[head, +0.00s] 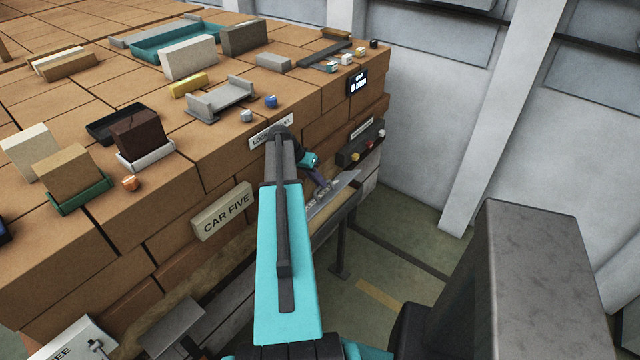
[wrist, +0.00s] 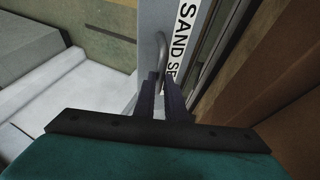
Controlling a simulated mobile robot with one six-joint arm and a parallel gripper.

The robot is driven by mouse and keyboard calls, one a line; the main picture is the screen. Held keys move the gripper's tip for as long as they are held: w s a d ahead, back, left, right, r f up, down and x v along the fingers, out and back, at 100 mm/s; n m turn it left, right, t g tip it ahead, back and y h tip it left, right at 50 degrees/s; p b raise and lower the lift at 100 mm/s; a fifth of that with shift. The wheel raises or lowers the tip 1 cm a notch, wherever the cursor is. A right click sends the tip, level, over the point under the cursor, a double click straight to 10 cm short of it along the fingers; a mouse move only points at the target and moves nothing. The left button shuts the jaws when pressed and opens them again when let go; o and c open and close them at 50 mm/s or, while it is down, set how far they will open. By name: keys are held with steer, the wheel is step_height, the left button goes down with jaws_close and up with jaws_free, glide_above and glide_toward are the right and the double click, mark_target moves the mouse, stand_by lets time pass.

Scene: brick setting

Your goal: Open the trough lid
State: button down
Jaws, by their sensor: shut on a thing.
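The trough lid is a grey panel lettered "SAND SE…" (wrist: 150,14), with the rest of the word cut off in the wrist view. A bent metal handle (wrist: 161,42) stands on it. My gripper (wrist: 162,80) is shut on this handle, with its dark fingers either side of the rod. In the head view my gripper (head: 320,184) is partly hidden behind my arm, beside the grey lid panel (head: 342,187) at the side of the brick stack. A tan strip shows below the panel; I cannot tell how far the lid is raised.
The brick stack (head: 225,155) fills the left, with trays and loose blocks on top. A dark rack with coloured knobs (head: 360,150) sits beyond the lid. Open floor (head: 400,260) lies to the right, before a white pillar (head: 500,110).

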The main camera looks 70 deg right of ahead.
steer(key=shift+w+f, duration=0.45)
steer(key=shift+f, duration=0.05)
steer(key=c, duration=2.2)
jaws_free()
steer(key=o, duration=0.4)
steer(key=shift+w+d+f, duration=0.15)
steer(key=shift+f, duration=0.05)
steer(key=shift+r, duration=0.2)
steer(key=shift+s+r, duration=0.2)
steer(key=shift+s+a+r+b, duration=0.75)
steer(key=shift+s+a+b, duration=0.2)
steer(key=shift+a, duration=1.55)
steer(key=shift+s+a+r+b, duration=0.8)
steer(key=shift+s+a+b, duration=0.1)
steer(key=shift+a, duration=1.65)
steer(key=shift+s+a+r+b, duration=0.75)
steer(key=shift+s+a+b, duration=0.2)
steer(key=shift+a, duration=1.55)
steer(key=shift+c, duration=0.2)
